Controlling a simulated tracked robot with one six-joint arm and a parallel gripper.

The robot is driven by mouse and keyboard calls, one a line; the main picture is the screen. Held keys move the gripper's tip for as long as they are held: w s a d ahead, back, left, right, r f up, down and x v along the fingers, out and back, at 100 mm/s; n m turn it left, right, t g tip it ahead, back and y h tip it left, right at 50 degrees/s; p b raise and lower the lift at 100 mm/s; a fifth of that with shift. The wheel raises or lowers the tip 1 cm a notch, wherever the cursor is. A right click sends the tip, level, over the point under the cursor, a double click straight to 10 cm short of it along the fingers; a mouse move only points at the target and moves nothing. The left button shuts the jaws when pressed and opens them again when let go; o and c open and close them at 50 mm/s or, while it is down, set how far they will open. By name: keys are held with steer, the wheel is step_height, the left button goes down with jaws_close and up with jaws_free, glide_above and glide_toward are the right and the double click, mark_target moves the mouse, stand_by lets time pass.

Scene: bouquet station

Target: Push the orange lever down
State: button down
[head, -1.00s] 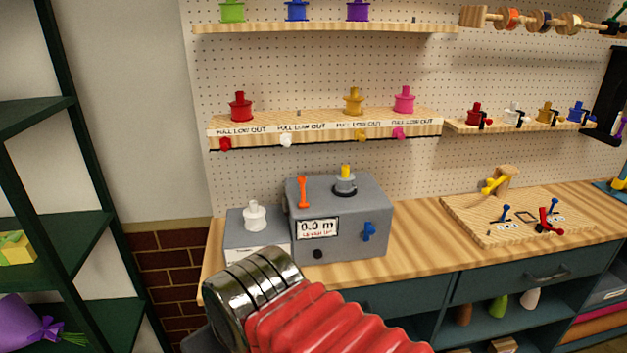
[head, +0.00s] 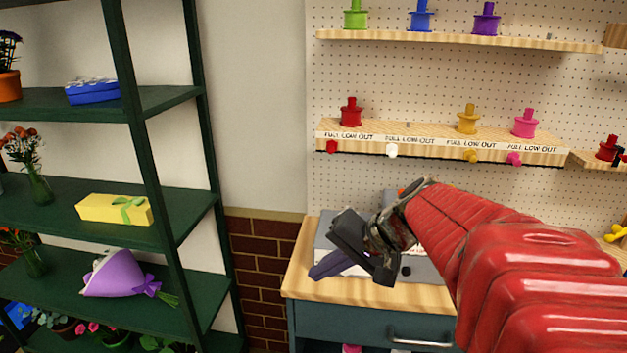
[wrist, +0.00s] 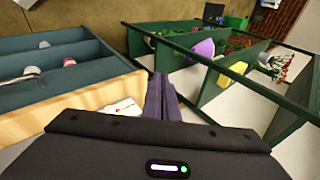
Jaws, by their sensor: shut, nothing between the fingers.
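The orange lever is mostly hidden behind my arm. Only a small orange patch (head: 402,191), likely its top, shows above my wrist in the head view. The grey box (head: 422,270) that carries it is also largely covered by my arm. My gripper (head: 322,268) is in front of the left end of the bench, its purple fingers pointing down and left, away from the orange patch. In the wrist view the fingers (wrist: 160,97) are together with nothing between them. The lever does not show in the wrist view.
The wooden bench top (head: 302,277) ends just left of my gripper. A green shelf rack (head: 170,200) with flowers and gifts stands to the left. A shelf (head: 350,137) with coloured spools hangs above the grey box. Open floor (wrist: 95,18) shows in the wrist view.

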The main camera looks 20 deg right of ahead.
steer(key=d+r+m+t+h, duration=0.1)
steer(key=d+m+t, duration=0.2)
steer(key=d, duration=0.8)
steer(key=d+r+m+t+h, duration=0.1)
steer(key=d+r+m+t, duration=0.1)
steer(key=d, duration=1)
steer(key=w+d+r+m+t+h, duration=0.1)
steer(key=d+m+t, duration=0.3)
steer(key=d, duration=0.8)
steer(key=shift+w+d+r+m+t+h, duration=0.1)
steer(key=shift+d+r+m+t+h, duration=0.3)
steer(key=shift+m, duration=0.3)
steer(key=shift+a, duration=0.2)
steer(key=shift+w, duration=0.1)
steer(key=w, duration=0.3)
steer(key=w+f, duration=0.1)
steer(key=w, duration=0.6)
steer(key=shift+a+f, duration=0.3)
steer(key=shift+a, duration=0.1)
steer(key=shift+s+a+r, duration=0.25)
steer(key=shift+s+a, duration=0.2)
steer(key=shift+a, duration=0.3)
steer(key=shift+s+a+r, duration=0.1)
steer(key=shift+s+a, duration=0.15)
steer(key=shift+a, duration=0.3)
steer(key=shift+s+a+r, duration=0.1)
steer(key=shift+s+a, duration=0.1)
steer(key=shift+a, duration=0.3)
